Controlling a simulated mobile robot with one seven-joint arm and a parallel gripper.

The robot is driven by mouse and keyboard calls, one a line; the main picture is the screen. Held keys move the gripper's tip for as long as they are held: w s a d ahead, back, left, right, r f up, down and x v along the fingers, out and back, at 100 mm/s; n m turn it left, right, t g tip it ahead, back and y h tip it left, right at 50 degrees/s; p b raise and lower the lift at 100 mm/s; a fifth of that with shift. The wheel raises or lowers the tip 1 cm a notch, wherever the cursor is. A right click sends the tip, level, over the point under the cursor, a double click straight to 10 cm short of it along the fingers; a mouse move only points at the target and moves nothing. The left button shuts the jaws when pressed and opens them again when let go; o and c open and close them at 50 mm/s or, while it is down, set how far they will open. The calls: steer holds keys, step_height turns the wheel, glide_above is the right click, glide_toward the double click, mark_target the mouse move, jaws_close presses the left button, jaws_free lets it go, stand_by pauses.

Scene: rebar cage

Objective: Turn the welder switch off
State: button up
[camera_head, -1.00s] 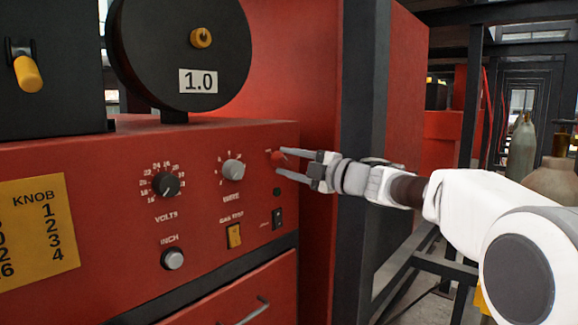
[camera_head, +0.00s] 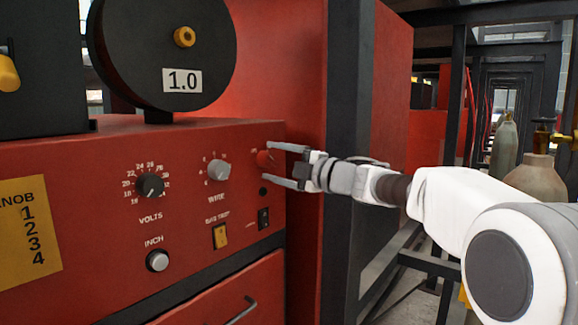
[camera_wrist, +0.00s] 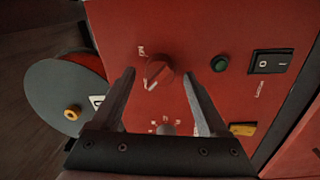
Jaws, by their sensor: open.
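The red welder panel (camera_head: 95,210) carries a red rotary knob (camera_head: 265,158) at its upper right. In the wrist view the red knob (camera_wrist: 157,72) shows a white pointer mark, with small lettering beside it too blurred to read surely. My gripper (camera_head: 269,164) is open in front of the panel, its fingers above and below the knob in the head view. In the wrist view my gripper (camera_wrist: 159,74) has a finger on each side of the knob, with visible gaps. A black rocker switch (camera_wrist: 270,62) marked 0 and I also shows in the head view (camera_head: 263,217).
A green button (camera_wrist: 219,63) sits between knob and rocker. The wire knob (camera_head: 218,170), volts knob (camera_head: 149,185), inch button (camera_head: 157,261) and yellow gas switch (camera_head: 220,236) are left of my gripper. A dark post (camera_head: 347,160) stands right of the panel.

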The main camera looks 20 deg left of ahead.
steer(key=b+v, duration=0.1)
steer(key=v, duration=1.6)
steer(key=shift+b, duration=0.3)
steer(key=shift+s+d+f, duration=0.1)
steer(key=shift+d, duration=0.05)
steer(key=w+d+r+m+t+h, duration=0.2)
steer(key=d+r+m+t+h, duration=0.2)
steer(key=d+m+t+h, duration=0.45)
steer(key=s+d+f+m+h+p, duration=0.1)
steer(key=s+d+f+m+h, duration=0.25)
steer(key=d+m, duration=0.25)
steer(key=s+d+f+m+h, duration=0.2)
steer(key=s+d+m+h, duration=0.1)
steer(key=d+m+h, duration=0.3)
steer(key=s+f+m+g, duration=0.4)
steer(key=s+f, duration=0.5)
steer(key=s, duration=0.3)
steer(key=s+f+m+g+p, duration=0.1)
steer(key=s+f+m+g, duration=0.4)
steer(key=s+f, duration=0.5)
steer(key=shift+s+g+y, duration=0.4)
steer(key=shift+s+g, duration=0.05)
steer(key=shift+s, duration=0.8)
